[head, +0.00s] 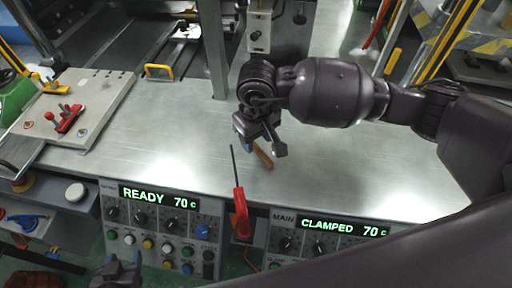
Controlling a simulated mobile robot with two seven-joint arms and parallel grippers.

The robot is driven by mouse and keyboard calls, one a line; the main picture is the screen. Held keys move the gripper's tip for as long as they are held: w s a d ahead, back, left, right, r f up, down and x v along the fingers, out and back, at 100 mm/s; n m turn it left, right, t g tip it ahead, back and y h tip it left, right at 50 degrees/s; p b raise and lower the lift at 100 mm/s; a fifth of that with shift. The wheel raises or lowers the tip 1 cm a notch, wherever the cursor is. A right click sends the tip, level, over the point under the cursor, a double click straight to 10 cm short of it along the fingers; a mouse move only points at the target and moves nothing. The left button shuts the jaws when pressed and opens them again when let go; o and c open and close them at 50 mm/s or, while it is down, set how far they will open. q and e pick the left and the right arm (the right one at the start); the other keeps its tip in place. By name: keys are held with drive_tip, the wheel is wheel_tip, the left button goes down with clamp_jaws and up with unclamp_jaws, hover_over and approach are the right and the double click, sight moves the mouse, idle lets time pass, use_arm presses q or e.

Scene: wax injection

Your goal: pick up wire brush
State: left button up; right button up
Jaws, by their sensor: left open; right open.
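A tool with a brown wooden handle (263,156), seemingly the wire brush, lies on the metal table near its front edge; its far part is hidden under my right gripper. My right gripper (262,147) points down over it, jaws open, with the handle showing between and just beyond the fingers. I cannot tell whether the fingers touch it.
A red-handled tool (240,214) with a thin dark rod stands up at the table's front edge, just left of the brush. Control panels (160,238) line the front. A clamp plate (84,111) lies at left. A metal post (214,50) rises behind. The table's left middle is clear.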

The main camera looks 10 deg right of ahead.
sight(256, 147)
drive_tip(key=f, duration=0.4)
drive_tip(key=shift+w, duration=0.2)
clamp_jaws()
